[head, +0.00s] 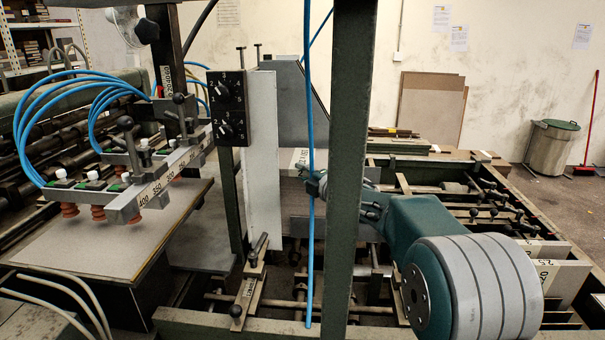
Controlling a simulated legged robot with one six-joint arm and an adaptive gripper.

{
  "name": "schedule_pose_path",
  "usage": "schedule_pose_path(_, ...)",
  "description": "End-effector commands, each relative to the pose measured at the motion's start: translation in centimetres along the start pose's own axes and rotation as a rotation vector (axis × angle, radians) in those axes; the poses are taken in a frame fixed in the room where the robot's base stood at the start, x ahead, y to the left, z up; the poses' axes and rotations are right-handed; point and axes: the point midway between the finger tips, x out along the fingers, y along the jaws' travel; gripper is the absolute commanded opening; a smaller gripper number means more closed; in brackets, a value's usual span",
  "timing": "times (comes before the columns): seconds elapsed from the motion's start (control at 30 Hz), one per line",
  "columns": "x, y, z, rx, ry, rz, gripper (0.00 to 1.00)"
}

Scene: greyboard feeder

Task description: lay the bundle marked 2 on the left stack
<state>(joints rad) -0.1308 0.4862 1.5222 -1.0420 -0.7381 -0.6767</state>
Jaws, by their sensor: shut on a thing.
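My gripper (314,184) is partly hidden behind the blue hose and the green upright post. It is shut on a grey board bundle (289,166) that carries a white label with a dark mark, too small and cut off to read surely. Grey boards (298,208) show just below it, left of the post; I cannot tell whether the bundle touches them, or whether they are the left stack. The post hides much of the bundle's right side. Another grey board pile (105,240) lies at the left under the suction cups.
A suction-cup bar (150,185) with blue hoses overhangs the left pile. A black control box (229,108) and a white upright plate (262,160) stand left of my gripper. Labelled boards (560,272) stand at the right. Rails and clamps (475,213) fill the frame's right side.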

Motion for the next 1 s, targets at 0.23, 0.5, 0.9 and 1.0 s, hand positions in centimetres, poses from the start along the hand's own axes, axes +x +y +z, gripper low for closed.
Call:
schedule_pose_path(0.23,0.0,-0.1,0.0,0.001,0.0,-0.001,0.62)
schedule_pose_path(0.5,-0.2,0.0,0.1,0.001,-0.001,-0.001,0.62)
schedule_pose_path(0.9,-7.0,0.1,0.2,0.002,-0.004,-0.001,0.62)
schedule_pose_path(1.0,-8.9,0.0,0.1,0.002,-0.003,-0.001,0.62)
